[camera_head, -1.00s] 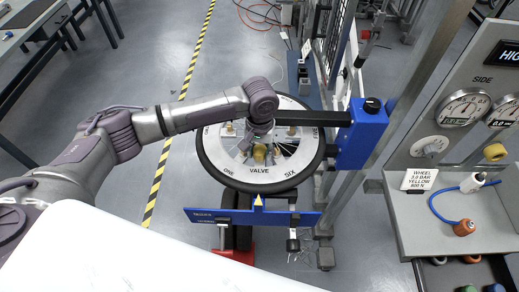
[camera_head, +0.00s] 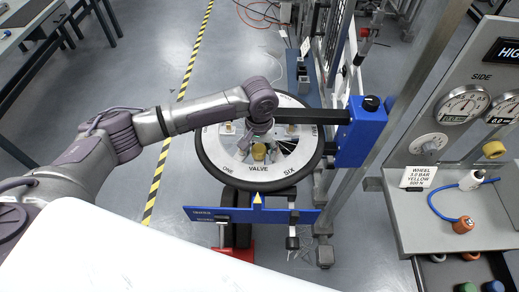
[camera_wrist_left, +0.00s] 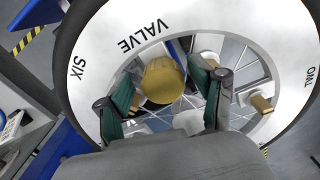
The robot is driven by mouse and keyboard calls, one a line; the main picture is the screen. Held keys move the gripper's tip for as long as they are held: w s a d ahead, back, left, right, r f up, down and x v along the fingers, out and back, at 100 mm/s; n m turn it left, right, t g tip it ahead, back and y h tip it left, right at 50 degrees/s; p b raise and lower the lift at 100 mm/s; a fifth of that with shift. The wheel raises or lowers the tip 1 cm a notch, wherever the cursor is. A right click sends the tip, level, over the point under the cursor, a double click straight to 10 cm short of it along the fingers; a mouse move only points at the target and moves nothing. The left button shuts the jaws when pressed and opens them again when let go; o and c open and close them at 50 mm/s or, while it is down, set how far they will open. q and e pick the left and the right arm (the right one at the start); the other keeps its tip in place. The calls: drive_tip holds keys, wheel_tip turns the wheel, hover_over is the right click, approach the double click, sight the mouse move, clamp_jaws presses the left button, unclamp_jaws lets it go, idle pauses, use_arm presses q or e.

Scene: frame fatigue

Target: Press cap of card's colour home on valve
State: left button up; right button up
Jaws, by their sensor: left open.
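The card (camera_head: 425,178) on the console reads wheel, 3.0 bar, yellow, 500 N. A yellow cap (camera_head: 258,152) is at the valve position of the upward-facing wheel (camera_head: 214,160), near the word VALVE. The cap shows large in the left wrist view (camera_wrist_left: 163,80); it hides the valve, so I cannot tell how far down it sits. My left gripper (camera_head: 257,142) is over it, its fingers spread to either side. In the left wrist view, the teal finger pads stand apart with the cap between or just beyond their tips. My right gripper is not in view.
A blue arm bracket (camera_head: 362,133) stands right of the wheel, and a blue bar (camera_head: 215,214) runs in front. The console at right has a pressure gauge (camera_head: 463,105), a yellow knob (camera_head: 494,150) and an orange fitting (camera_head: 463,225). Coloured caps, including orange (camera_head: 470,256), lie below.

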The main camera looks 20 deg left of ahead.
use_arm(q)
wheel_tip(320, 180, up, 12)
idle(0.4)
drive_tip(key=shift+f, duration=0.1)
idle(0.3)
